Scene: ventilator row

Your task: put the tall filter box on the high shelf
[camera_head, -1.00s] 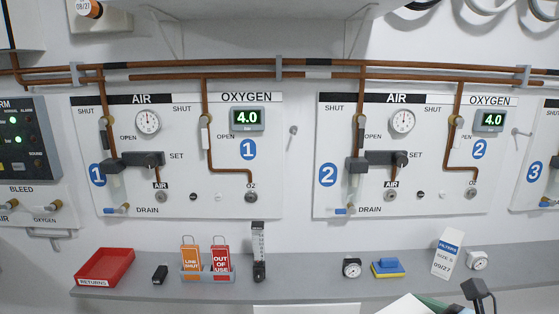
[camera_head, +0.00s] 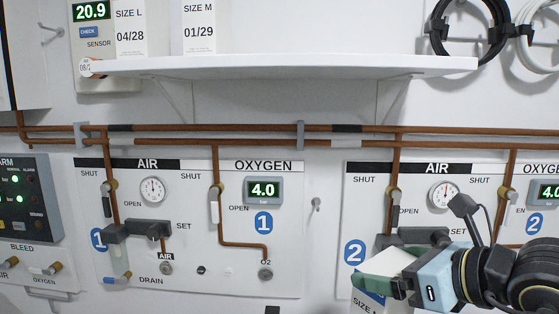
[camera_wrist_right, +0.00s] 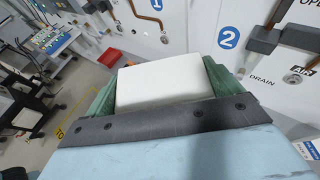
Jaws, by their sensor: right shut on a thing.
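A white box (camera_head: 392,261) with a blue band and partly visible "SIZE" lettering is held in my right gripper (camera_head: 384,283) at the lower right of the head view. Its lower part is cut off by the frame edge. In the right wrist view the white top of the box (camera_wrist_right: 160,80) sits between the two green fingers. The high shelf (camera_head: 290,67) is a white board on brackets across the top, above and left of the gripper. My left gripper is not in view.
A "SIZE L" box (camera_head: 130,35) and a "SIZE M" box (camera_head: 199,25) stand on the shelf's left part; its right part looks clear. Black coiled hose (camera_head: 437,35) hangs at the upper right. Copper pipes (camera_head: 250,130) run below the shelf.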

